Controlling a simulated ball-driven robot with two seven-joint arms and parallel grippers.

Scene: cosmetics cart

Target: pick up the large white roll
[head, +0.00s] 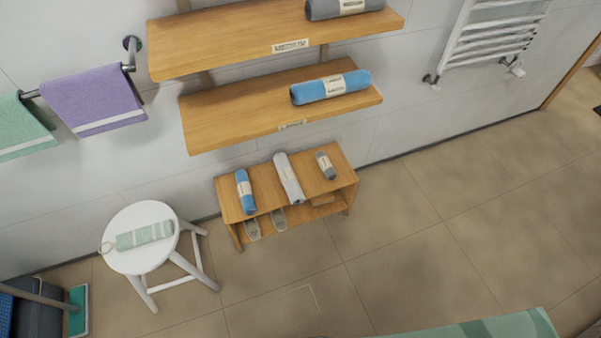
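A large white roll (288,178), pale grey-white with a label band, lies on top of a low wooden bench (331,183). A blue roll (245,191) lies to its left and a small grey roll (326,165) to its right, both apart from it. The white roll is fully visible and nothing touches it from above. Neither of my grippers is in the head view.
Two wooden wall shelves (208,125) above the bench hold a blue roll (331,87) and a grey roll (343,7). Floor (390,250) in front and right is clear.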

